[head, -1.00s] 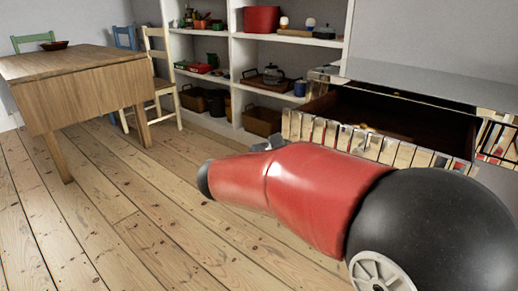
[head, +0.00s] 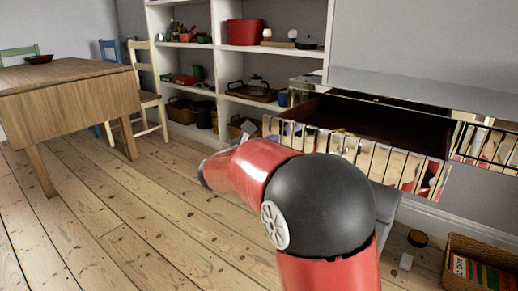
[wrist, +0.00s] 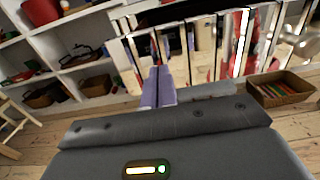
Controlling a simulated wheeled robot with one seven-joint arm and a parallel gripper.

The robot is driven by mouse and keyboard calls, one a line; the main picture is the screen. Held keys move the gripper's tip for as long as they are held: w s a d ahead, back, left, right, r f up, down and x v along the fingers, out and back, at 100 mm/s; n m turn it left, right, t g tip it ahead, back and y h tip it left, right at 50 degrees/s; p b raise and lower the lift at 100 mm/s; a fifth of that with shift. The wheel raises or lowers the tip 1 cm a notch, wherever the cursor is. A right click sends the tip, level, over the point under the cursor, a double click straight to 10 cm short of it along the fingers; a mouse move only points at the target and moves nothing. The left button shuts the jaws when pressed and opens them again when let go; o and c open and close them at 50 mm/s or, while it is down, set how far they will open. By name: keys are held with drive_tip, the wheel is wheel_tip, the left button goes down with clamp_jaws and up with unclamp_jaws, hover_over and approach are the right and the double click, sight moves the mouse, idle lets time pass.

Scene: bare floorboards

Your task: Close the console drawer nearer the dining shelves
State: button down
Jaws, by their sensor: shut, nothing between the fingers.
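The mirrored console (head: 420,90) stands against the wall at right. Its drawer nearer the shelves is pulled open, with a mirrored, strip-patterned front (head: 350,150) and a dark inside. The drawer front also shows in the wrist view (wrist: 205,50), filling the upper middle. My gripper is mostly hidden behind my red arm in the head view. In the wrist view my gripper (wrist: 158,82) is shut and empty, its fingers pointing at the left part of the drawer front. I cannot tell whether they touch it. The white dining shelves (head: 220,60) stand left of the console.
A wooden table (head: 70,90) with chairs is at left. The floorboards between table and console are clear.

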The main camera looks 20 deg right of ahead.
drive_tip(key=shift+w+d, duration=0.5)
drive_tip(key=shift+d, duration=0.05)
